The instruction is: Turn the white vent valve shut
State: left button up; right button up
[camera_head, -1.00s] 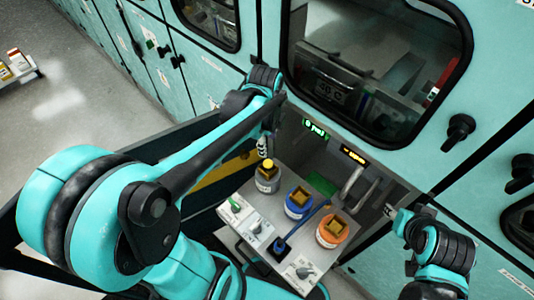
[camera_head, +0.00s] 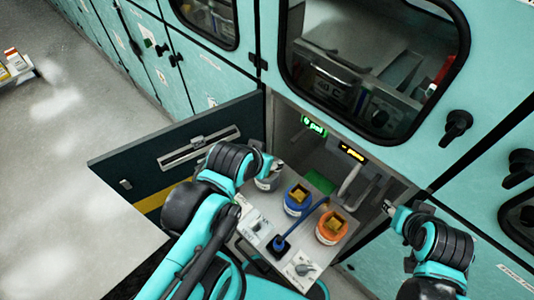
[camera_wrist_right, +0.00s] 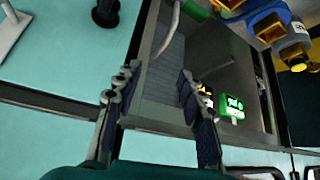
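I cannot surely pick out the white vent valve. A small white plate with a grey knob (camera_head: 302,269) sits at the front of the tray, and I cannot tell if it is the valve. My right gripper (camera_wrist_right: 155,84) is open and empty in the right wrist view, its two fingers apart in front of the open bay. In the head view my right gripper (camera_head: 389,208) is at the bay's right edge. My left gripper (camera_head: 271,166) is over the grey jar (camera_head: 266,183) at the tray's left. It partly hides the jar, and its fingers are too small to read.
A blue jar (camera_head: 298,201) and an orange jar (camera_head: 332,229) stand on the tray beside a blue-handled tool (camera_head: 281,244). A pale bent pipe (camera_head: 349,181) rises in the bay. The dark open door (camera_head: 140,180) stands left. The green display (camera_wrist_right: 234,106) is lit.

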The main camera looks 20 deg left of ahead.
aim_at(255, 222)
jog(key=k+u, duration=0.15)
jog(key=u, duration=0.3)
jog(key=k+j+u, duration=0.1)
jog(key=u, duration=0.3)
jog(key=k+j+z, duration=0.3)
